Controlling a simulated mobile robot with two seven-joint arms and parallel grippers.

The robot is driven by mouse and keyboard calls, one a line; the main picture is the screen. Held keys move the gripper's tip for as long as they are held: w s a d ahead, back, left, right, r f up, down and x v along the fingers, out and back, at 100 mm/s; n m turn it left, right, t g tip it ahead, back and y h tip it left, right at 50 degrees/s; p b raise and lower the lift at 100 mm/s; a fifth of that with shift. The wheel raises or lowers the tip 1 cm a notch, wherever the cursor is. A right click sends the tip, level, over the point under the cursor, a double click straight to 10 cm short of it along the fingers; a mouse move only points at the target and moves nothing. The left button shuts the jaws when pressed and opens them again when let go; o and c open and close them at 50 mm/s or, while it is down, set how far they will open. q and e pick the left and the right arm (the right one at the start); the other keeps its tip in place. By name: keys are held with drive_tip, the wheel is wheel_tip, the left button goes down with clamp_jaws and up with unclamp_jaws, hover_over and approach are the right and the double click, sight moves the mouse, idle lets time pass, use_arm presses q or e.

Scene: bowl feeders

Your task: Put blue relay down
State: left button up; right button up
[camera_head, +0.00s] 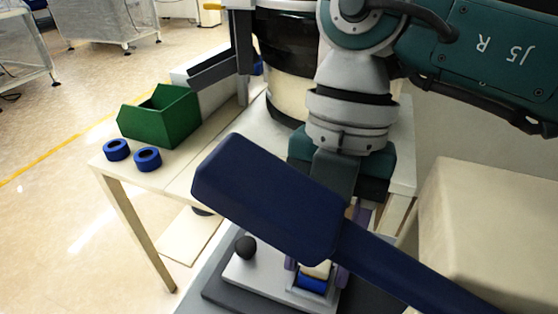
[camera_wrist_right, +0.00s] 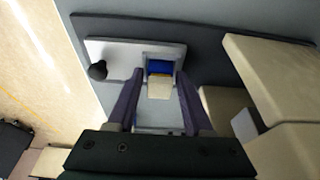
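The blue relay (camera_head: 313,283), a small block with a blue part and a beige part, sits at a white plate (camera_head: 262,272) with a black knob. It also shows in the right wrist view (camera_wrist_right: 159,68), in an opening of the plate. My right gripper (camera_head: 318,270) points down over it, its purple fingers on either side of the block. In the right wrist view the fingers (camera_wrist_right: 161,78) stand apart, with a narrow gap showing on each side of the relay. The relay's underside is hidden. My left gripper is not in view.
A green bin (camera_head: 160,115) and two blue rings (camera_head: 117,149) (camera_head: 148,158) stand on the light table (camera_head: 180,176) at left. A round bowl feeder (camera_head: 288,100) stands behind my right arm. A beige box-shaped body (camera_head: 485,220) is close on the right.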

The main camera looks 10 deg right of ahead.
drive_tip(key=shift+o, duration=1)
drive_tip(key=shift+r, duration=0.25)
drive_tip(key=p+v, duration=0.2)
drive_tip(key=v, duration=0.9)
drive_tip(key=shift+r, duration=0.4)
drive_tip(key=shift+w, duration=0.15)
